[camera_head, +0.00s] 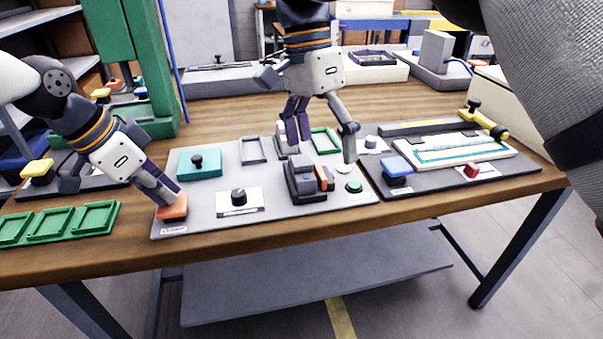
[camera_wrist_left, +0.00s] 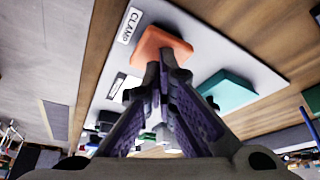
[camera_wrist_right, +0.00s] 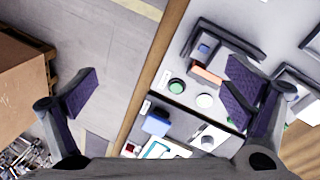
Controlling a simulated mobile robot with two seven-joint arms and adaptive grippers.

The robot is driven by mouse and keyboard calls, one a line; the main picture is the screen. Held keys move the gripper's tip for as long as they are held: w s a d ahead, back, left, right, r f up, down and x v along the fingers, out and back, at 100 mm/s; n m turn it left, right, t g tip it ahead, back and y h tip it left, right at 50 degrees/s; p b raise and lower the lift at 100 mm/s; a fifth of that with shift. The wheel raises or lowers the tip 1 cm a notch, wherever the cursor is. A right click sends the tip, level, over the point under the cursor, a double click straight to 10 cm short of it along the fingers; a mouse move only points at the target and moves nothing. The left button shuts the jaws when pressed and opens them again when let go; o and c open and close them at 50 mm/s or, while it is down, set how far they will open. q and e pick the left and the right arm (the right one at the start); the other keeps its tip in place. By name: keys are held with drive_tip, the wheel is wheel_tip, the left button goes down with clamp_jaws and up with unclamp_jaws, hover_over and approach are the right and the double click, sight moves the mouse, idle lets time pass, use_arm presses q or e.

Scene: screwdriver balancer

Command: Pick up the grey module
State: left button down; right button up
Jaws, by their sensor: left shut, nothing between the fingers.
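A dark grey block-like fixture (camera_head: 300,178) with an orange piece (camera_head: 325,176) stands on the light grey board; I cannot tell whether it is or holds the grey module. In the right wrist view dark grey brackets (camera_wrist_right: 225,38) show near an orange piece (camera_wrist_right: 207,74). My right gripper (camera_head: 325,128) is open and empty above the board, behind the fixture in the head view. My left gripper (camera_head: 172,198) is shut and empty, its tips at the orange clamp button (camera_head: 172,210). The left wrist view shows this button (camera_wrist_left: 160,42) beside a CLAMP label.
The board also carries a teal block (camera_head: 200,166), a black knob (camera_head: 238,196), a grey frame (camera_head: 253,150) and a green frame (camera_head: 325,140). Green trays (camera_head: 60,224) lie left. A second board with a blue button (camera_head: 397,166) and red knob (camera_head: 472,169) lies right.

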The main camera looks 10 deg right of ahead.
sight(304, 160)
use_arm(q)
drive_tip(key=shift+f, duration=0.15)
use_arm(e)
drive_tip(key=w+m, duration=0.1)
drive_tip(key=w+r+m+t, duration=0.1)
drive_tip(key=w, duration=0.1)
drive_tip(key=w+r+m+t+y, duration=0.1)
drive_tip(key=shift+w+a+m, duration=0.3)
drive_tip(key=shift+w+a, duration=0.1)
drive_tip(key=shift+w+m, duration=0.3)
drive_tip(key=shift+w, duration=0.1)
drive_tip(key=f, duration=1.1)
drive_tip(key=shift+w+a+f, duration=0.15)
drive_tip(key=shift+w+f, duration=0.05)
drive_tip(key=shift+w, duration=0.2)
drive_tip(key=shift+c, duration=0.6)
drive_tip(key=c, duration=1.3)
drive_tip(key=shift+r, duration=0.1)
drive_tip(key=shift+c, duration=0.2)
wheel_tip(304, 160, up, 15)
